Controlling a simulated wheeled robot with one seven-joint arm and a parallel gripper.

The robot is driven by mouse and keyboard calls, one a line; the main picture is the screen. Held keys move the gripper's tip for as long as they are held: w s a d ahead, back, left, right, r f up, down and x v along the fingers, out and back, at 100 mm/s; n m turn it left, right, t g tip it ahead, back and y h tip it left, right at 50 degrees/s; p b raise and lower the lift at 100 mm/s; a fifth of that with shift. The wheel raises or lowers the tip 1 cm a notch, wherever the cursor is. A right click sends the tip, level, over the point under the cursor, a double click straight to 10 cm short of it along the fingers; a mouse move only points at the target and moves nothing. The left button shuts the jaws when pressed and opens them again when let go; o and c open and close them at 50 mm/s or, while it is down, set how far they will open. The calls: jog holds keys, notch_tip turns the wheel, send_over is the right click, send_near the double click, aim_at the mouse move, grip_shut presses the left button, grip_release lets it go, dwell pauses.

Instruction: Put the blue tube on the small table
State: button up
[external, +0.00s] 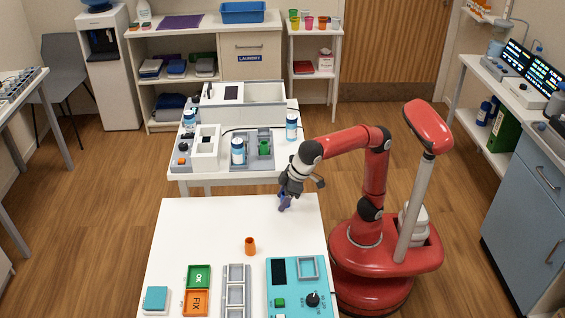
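My gripper (287,198) points down over the far right part of the near white table (200,225). A small blue-violet piece, seemingly the blue tube (283,203), shows between its fingers; most of it is hidden by the fingers. It is too small to tell whether its lower end touches the tabletop. Two white tables are in view, the near one and a second one (228,182) behind it; I cannot tell which is the small table.
On the near table are an orange cup (250,246), green and orange trays (198,290), a grey rack (236,290) and a teal panel (298,287). The table behind carries blue-capped bottles (238,151) and devices. The near table's far left part is clear.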

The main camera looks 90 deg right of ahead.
jog(key=c, duration=1)
jog(key=shift+r, duration=0.1)
notch_tip(320, 180, up, 19)
jog(key=p, duration=0.8)
jog(key=s+a+f+n+y, duration=0.1)
jog(key=s+a+f+n, duration=0.3)
jog(key=a, duration=0.4)
jog(key=s+a+f+n+g+y, duration=0.1)
jog(key=s+a+f+n, duration=0.1)
jog(key=s+a+f, duration=0.55)
jog(key=s+a+f+n+y, duration=0.1)
jog(key=a+f+n, duration=0.2)
jog(key=a, duration=0.7)
jog(key=s+a+f+n+g, duration=0.1)
jog(key=s+a+f+n, duration=0.1)
jog(key=s+f, duration=0.3)
jog(key=s+a+f+n+g+y, duration=0.1)
jog(key=s+f, duration=0.4)
jog(key=s, duration=0.5)
jog(key=s+a+f+n+g, duration=0.1)
jog(key=s+a+f+n, duration=0.2)
jog(key=s, duration=0.5)
jog(key=shift+s+a+f+n+y, duration=0.1)
jog(key=shift+f+n+y, duration=0.15)
jog(key=shift+f, duration=0.45)
jog(key=shift+a+f+n+y, duration=0.15)
jog(key=shift+f+n, duration=0.1)
jog(key=shift+f, duration=0.45)
